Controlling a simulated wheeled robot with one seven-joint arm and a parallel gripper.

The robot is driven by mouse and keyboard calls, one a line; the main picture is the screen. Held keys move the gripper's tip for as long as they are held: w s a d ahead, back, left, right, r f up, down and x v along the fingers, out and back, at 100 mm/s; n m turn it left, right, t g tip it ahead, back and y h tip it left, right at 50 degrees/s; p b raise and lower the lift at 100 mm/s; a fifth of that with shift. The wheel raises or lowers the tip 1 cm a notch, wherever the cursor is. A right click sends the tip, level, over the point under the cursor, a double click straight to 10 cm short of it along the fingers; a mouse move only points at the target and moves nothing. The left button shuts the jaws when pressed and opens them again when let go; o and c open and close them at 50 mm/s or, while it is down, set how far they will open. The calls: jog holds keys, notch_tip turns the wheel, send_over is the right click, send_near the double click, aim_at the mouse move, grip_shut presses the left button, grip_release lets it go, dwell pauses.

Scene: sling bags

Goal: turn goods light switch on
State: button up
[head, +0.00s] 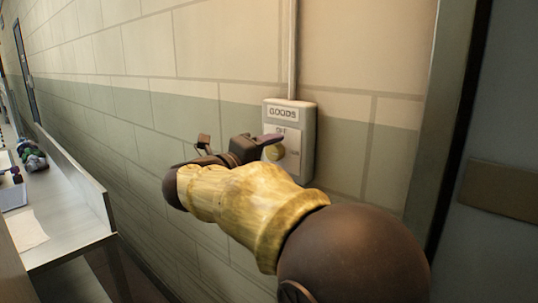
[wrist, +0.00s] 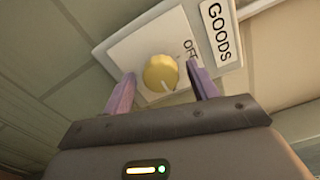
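The goods light switch (head: 305,135) is a pale box on the wall in the head view, labelled GOODS, with a round yellow knob (head: 274,152). An OFF mark shows above the knob. In the wrist view the switch plate (wrist: 130,45) is tilted, with the yellow knob (wrist: 160,73) near its middle and a mark line on the knob's lower edge. My gripper (wrist: 160,84) is open, with its two purple fingers on either side of the knob. I cannot tell whether the fingers touch it. In the head view my gripper (head: 268,142) partly hides the switch's left side.
A conduit (head: 292,50) runs up the block wall from the switch. A dark door frame (head: 440,130) and a grey door (head: 505,120) stand at the right. A counter (head: 75,190) with a paper and several small items is at the left.

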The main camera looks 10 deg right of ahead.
jog(key=v, duration=1.7)
jog(key=shift+s+a, duration=0.15)
jog(key=shift+a, duration=0.05)
